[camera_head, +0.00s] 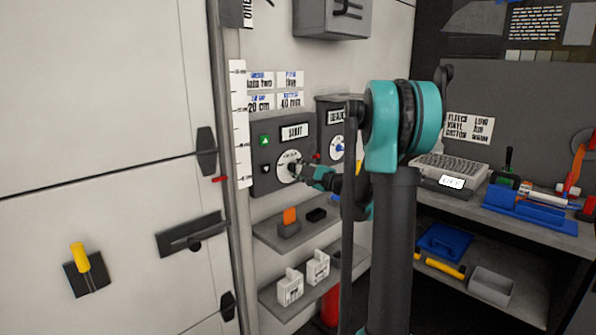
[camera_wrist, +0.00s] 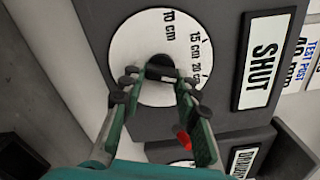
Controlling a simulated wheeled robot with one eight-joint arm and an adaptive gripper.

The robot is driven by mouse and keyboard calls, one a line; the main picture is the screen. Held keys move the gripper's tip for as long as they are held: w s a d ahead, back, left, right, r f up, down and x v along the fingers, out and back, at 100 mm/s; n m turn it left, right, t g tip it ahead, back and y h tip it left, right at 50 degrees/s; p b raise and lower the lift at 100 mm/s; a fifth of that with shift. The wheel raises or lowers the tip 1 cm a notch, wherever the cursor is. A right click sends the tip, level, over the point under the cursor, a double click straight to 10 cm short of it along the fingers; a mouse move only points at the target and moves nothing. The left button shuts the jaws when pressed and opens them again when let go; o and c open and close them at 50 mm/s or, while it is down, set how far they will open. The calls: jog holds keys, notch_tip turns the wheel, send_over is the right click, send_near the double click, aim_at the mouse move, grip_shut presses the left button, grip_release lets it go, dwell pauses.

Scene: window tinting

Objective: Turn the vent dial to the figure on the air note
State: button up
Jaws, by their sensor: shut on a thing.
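The vent dial (camera_head: 288,166) is a white disc with a black centre knob on a grey wall box (camera_head: 265,178). In the wrist view the dial (camera_wrist: 130,50) shows marks for 10, 15 and 20 cm. My gripper (camera_head: 302,171) is at the dial; in the wrist view its fingers (camera_wrist: 160,80) stand on either side of the black knob (camera_wrist: 160,62), shut on it. Which mark the knob points to is hidden. Several notes hang above the box; one reads 20 cm (camera_head: 260,103), another 40 mm (camera_head: 290,100).
The box carries a SHUT sign (camera_head: 295,132) and a green button (camera_head: 265,141). A second box (camera_head: 325,119) with a dial (camera_head: 337,148) stands close to its right, partly behind my arm. A shelf (camera_head: 268,234) juts out below. A tall white scale (camera_head: 239,120) stands left.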

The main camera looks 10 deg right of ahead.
jog(key=o, duration=1.2)
jog(key=shift+c, duration=0.2)
jog(key=v, duration=1.2)
